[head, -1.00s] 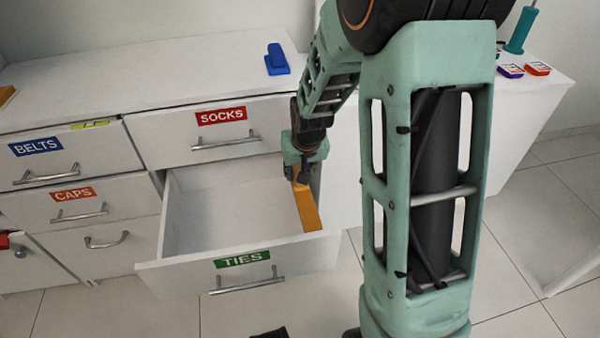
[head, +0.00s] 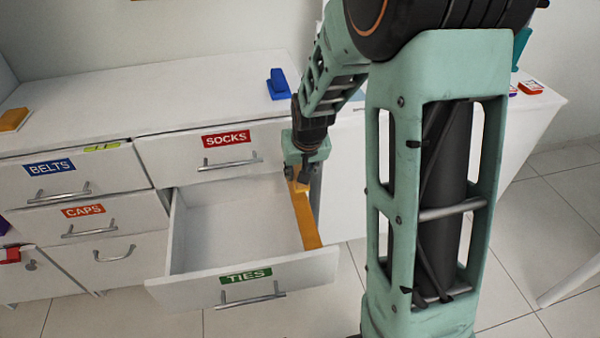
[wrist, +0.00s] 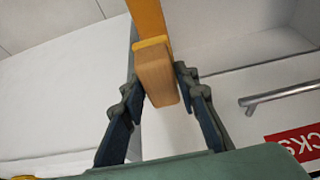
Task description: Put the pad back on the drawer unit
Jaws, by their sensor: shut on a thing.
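My gripper (head: 298,176) is low over the back right part of the open TIES drawer (head: 205,272). It is shut on a small tan block (wrist: 158,80) with a yellow far edge, seen between the fingers in the wrist view. This looks to be the pad or its grip. A long orange strip (head: 306,222) runs beyond it along the drawer's right side; I cannot tell whether block and strip are one piece. The white drawer unit (head: 190,88) has a mostly bare top. The wrist hides part of the block in the head view.
A blue object (head: 278,86) stands on the top near the back, and an orange one (head: 13,120) lies at the far left. The SOCKS drawer (head: 255,150) above is closed. Small red items (head: 530,88) lie on the right-hand surface. The middle of the top is clear.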

